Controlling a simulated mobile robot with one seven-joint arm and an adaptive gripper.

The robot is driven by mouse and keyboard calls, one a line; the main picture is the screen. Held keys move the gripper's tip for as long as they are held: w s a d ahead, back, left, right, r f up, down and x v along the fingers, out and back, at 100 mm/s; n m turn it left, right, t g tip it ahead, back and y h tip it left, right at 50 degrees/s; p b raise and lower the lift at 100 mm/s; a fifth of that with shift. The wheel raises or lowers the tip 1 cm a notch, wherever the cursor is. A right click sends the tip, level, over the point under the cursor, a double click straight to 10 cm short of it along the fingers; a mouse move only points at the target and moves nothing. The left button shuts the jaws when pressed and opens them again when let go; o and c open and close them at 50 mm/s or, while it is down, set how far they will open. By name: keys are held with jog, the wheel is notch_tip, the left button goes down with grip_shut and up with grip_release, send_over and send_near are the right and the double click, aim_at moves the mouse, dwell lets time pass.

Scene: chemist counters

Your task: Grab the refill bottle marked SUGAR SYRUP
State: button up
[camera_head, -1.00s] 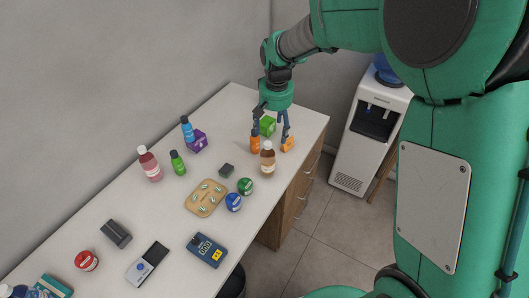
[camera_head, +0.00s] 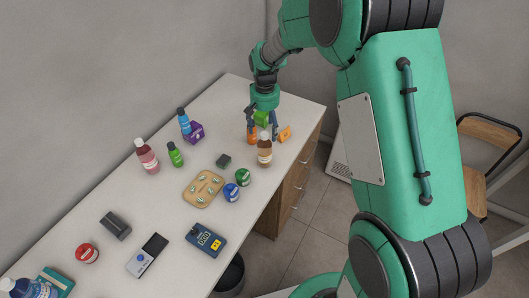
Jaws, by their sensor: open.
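A brown bottle with a white cap and pale label (camera_head: 264,152) stands upright near the counter's right end. A pink-red bottle with a white cap (camera_head: 148,157) stands at the wall side. A dark blue bottle (camera_head: 30,289) is partly cut off at the lower left corner. Their labels are too small to read, so I cannot tell which says SUGAR SYRUP. My gripper (camera_head: 268,133) is open, pointing down, with orange fingertips spread left and right just behind the brown bottle. I cannot tell whether they touch it.
Green and blue small bottles, a purple box (camera_head: 194,132), a pill tray (camera_head: 203,187), round tubs and meters (camera_head: 205,240) lie on the white counter (camera_head: 180,215). A chair (camera_head: 490,140) stands at right.

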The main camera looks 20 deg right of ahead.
aim_at(265, 142)
notch_tip(265, 142, down, 8)
jog(key=shift+f+b, duration=0.15)
jog(key=shift+b, duration=0.25)
dwell(0.3)
jog(key=shift+a+f+b, duration=0.1)
jog(key=shift+f+b, duration=0.2)
jog(key=shift+f, duration=2.35)
jog(key=shift+c, duration=0.2)
grip_shut()
jog(key=shift+r, duration=0.1)
